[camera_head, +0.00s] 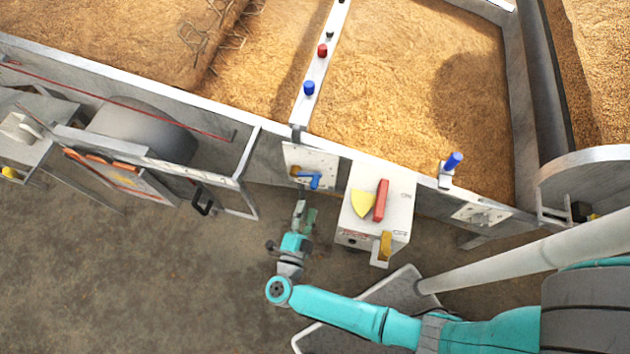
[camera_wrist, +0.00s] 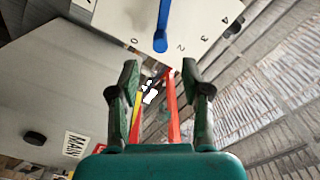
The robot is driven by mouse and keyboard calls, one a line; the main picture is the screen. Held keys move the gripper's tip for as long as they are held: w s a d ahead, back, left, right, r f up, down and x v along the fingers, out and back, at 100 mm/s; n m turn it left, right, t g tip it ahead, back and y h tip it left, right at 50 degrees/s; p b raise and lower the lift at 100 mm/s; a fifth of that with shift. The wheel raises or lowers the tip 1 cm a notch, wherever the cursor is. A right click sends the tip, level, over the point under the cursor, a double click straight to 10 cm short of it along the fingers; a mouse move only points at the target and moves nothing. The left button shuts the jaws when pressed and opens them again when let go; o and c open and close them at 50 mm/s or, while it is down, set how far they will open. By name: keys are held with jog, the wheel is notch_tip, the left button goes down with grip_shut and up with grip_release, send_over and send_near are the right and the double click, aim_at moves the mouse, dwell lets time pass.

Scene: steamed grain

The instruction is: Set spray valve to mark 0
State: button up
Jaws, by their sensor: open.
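The spray valve is a pale panel (camera_head: 312,157) with a blue lever (camera_head: 309,180) on the side of the grain bin. In the wrist view the blue lever (camera_wrist: 161,25) points down at the panel edge, between the marks 0 (camera_wrist: 135,41) and 2 (camera_wrist: 180,47). Its tip covers the spot between them. Marks 3 and 4 show farther right. My gripper (camera_head: 304,215) is just below the panel in the head view. In the wrist view my gripper (camera_wrist: 160,80) is open, its fingertips spread below the lever tip, with no contact visible.
A white box (camera_head: 357,223) with a red bar (camera_head: 381,200) and a yellow piece stands close right of my gripper. Left is a frame with a black handle (camera_head: 202,201). A white bar with blue and red knobs crosses the bin. The floor at lower left is clear.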

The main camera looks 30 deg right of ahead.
aim_at(313, 189)
jog(key=shift+x, duration=5)
grip_shut()
